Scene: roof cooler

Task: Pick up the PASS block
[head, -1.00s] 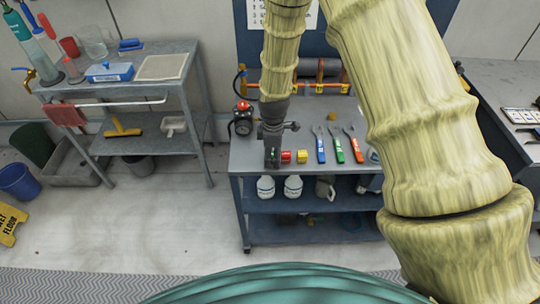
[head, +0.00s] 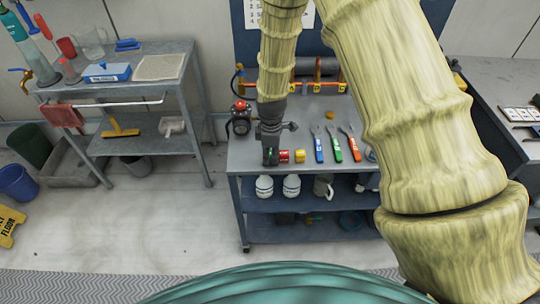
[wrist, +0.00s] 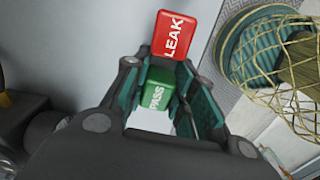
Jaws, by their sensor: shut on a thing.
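The PASS block (wrist: 157,91) is green with white lettering. In the wrist view it sits between the two fingers of my gripper (head: 270,158), which are shut on it. In the head view the block is mostly hidden by the gripper, low over the front of the grey bench top. I cannot tell whether the block still touches the bench. The red LEAK block (wrist: 174,36) is just beyond the fingers in the wrist view. It also shows in the head view (head: 284,156), just right of the gripper.
A yellow block (head: 300,156) is right of the red one. Blue, green and orange-handled tools (head: 336,146) lie farther right on the bench (head: 248,146). A dark gauge-like device with a red top (head: 240,118) stands behind and left of my gripper. White bottles (head: 278,187) are below.

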